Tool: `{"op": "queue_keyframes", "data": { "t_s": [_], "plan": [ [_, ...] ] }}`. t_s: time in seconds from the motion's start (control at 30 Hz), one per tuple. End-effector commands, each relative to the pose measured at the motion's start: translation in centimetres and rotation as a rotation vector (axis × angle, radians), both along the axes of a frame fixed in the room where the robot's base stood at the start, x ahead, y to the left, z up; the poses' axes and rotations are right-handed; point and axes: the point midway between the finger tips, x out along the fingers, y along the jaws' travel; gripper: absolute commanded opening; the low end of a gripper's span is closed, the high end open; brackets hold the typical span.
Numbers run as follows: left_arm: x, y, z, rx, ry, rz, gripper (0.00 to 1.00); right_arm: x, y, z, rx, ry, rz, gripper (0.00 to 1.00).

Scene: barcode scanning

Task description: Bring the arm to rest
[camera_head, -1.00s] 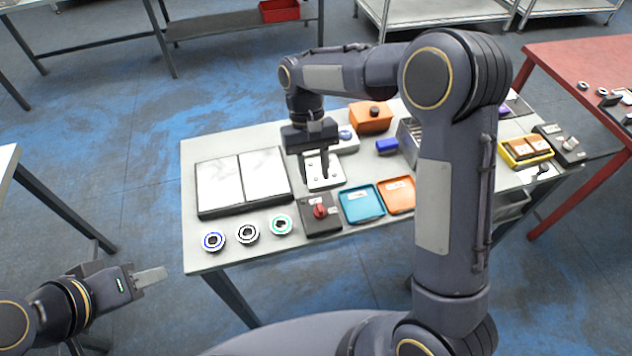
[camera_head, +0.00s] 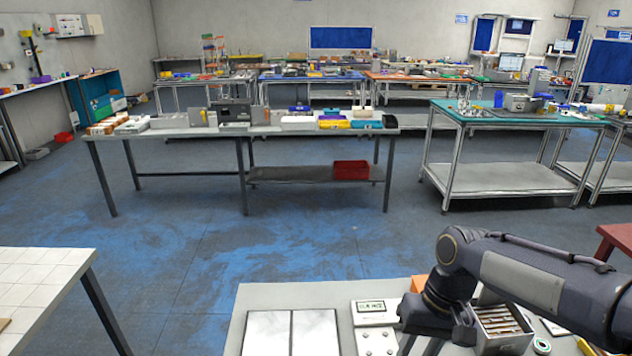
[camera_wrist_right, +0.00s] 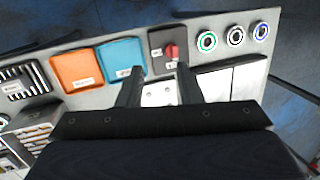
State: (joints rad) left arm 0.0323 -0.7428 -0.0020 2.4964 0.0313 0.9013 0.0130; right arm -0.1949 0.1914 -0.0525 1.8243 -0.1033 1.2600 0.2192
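My right arm reaches in from the right in the head view, and its gripper (camera_head: 425,347) hangs over the work table (camera_head: 290,297), partly cut off by the lower edge. In the right wrist view the gripper (camera_wrist_right: 160,70) has its two fingers apart with nothing between them. Below the fingers is a white plate with holes (camera_wrist_right: 158,95), which also shows in the head view (camera_head: 376,341). My left gripper is not in view.
The wrist view shows a blue tray (camera_wrist_right: 121,60), an orange tray (camera_wrist_right: 77,70), a dark box with a red knob (camera_wrist_right: 170,51) and several rings (camera_wrist_right: 236,36). The head view shows a white device with a display (camera_head: 372,307) and a grey bench (camera_head: 240,131) beyond clear floor.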

Motion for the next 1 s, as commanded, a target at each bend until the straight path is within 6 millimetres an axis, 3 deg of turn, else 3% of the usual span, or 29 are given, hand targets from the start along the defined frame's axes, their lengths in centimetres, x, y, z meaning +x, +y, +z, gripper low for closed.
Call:
{"op": "queue_keyframes", "data": {
  "t_s": [0.2, 0.43, 0.6, 1.0],
  "plan": [
    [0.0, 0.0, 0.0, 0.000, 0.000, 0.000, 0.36, -6.9, -2.8, 2.3, 0.101, -0.241, -0.090, 0.33],
    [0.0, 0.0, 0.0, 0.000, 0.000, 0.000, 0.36, -12.5, -3.3, 1.6, 0.137, -0.466, -0.166, 0.33],
    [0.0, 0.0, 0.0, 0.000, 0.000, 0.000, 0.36, -14.2, -3.1, 0.7, 0.138, -0.552, -0.194, 0.33],
    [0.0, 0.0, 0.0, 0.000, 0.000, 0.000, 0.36, -14.4, -3.0, 0.5, 0.139, -0.571, -0.200, 0.33]
  ]
}}
